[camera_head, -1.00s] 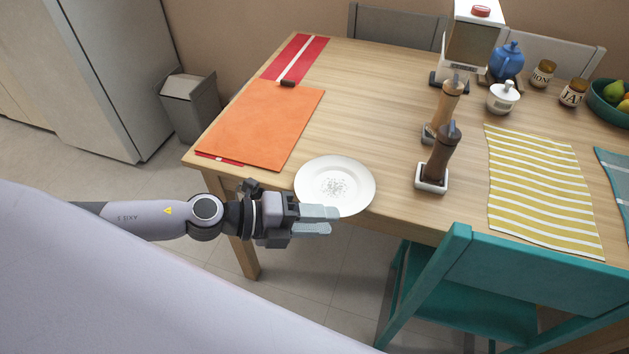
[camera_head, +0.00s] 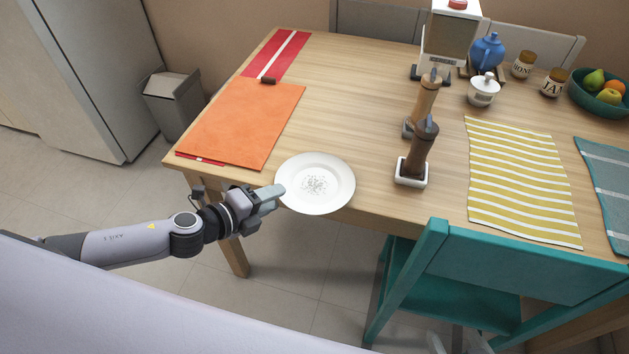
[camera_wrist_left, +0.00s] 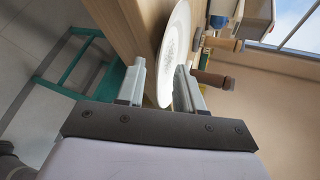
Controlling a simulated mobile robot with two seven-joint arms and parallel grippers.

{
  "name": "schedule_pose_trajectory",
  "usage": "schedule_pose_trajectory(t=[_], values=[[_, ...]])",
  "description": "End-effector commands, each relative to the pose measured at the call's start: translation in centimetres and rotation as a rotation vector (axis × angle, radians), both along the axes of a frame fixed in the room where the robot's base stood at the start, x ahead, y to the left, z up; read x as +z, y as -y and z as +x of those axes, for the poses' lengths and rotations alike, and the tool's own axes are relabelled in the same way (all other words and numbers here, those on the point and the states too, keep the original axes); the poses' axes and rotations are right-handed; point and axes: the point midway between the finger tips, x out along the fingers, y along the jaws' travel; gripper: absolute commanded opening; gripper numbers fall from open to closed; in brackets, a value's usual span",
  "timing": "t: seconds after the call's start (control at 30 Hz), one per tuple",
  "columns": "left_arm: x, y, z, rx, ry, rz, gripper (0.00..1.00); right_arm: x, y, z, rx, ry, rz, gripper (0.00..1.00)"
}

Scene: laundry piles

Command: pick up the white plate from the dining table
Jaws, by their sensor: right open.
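The white plate (camera_head: 315,184) lies near the front edge of the dining table (camera_head: 370,100), with a grey pattern in its middle. My left gripper (camera_head: 274,198) is at the plate's left front rim. In the left wrist view its two fingers (camera_wrist_left: 160,82) are spread, with the rim of the plate (camera_wrist_left: 175,45) standing between them. A gap shows between the rim and the left-hand finger, so the gripper looks open. Pale fingertips of my right gripper (camera_head: 457,343) show at the bottom edge of the head view, apart and empty, away from the plate.
A dark pepper mill (camera_head: 418,150) and a lighter mill (camera_head: 425,100) stand right of the plate. An orange placemat (camera_head: 240,122) lies to its left. A teal chair (camera_head: 510,262) stands at the table's front right.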

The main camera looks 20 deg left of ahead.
Motion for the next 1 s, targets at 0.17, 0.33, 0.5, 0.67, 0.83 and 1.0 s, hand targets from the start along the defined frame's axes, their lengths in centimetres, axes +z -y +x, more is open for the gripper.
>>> schedule_pose_trajectory(t=[0.17, 0.33, 0.5, 0.67, 0.83, 1.0], values=[[-0.7, 0.9, 1.5, 0.000, 0.001, -0.001, 0.37, 0.0, 0.0, 0.0, 0.000, -0.001, 0.000, 0.75], [-0.9, 1.0, 1.8, 0.000, 0.000, 0.001, 0.37, 0.0, 0.0, 0.0, 0.000, -0.001, 0.000, 0.75], [-0.9, 1.0, 1.7, 0.000, 0.000, 0.000, 0.27, 0.0, 0.0, 0.0, 0.000, -0.001, 0.000, 0.75], [-0.9, 1.0, 1.7, 0.000, 0.000, 0.000, 0.00, 0.0, 0.0, 0.0, 0.000, -0.001, 0.000, 0.75], [-0.8, 1.0, 1.8, 0.001, 0.002, -0.001, 0.00, 0.0, 0.0, 0.0, 0.000, -0.001, 0.000, 0.75], [-0.7, 0.9, 1.8, 0.001, 0.001, -0.001, 0.00, 0.0, 0.0, 0.0, 0.000, -0.001, 0.000, 0.75]])
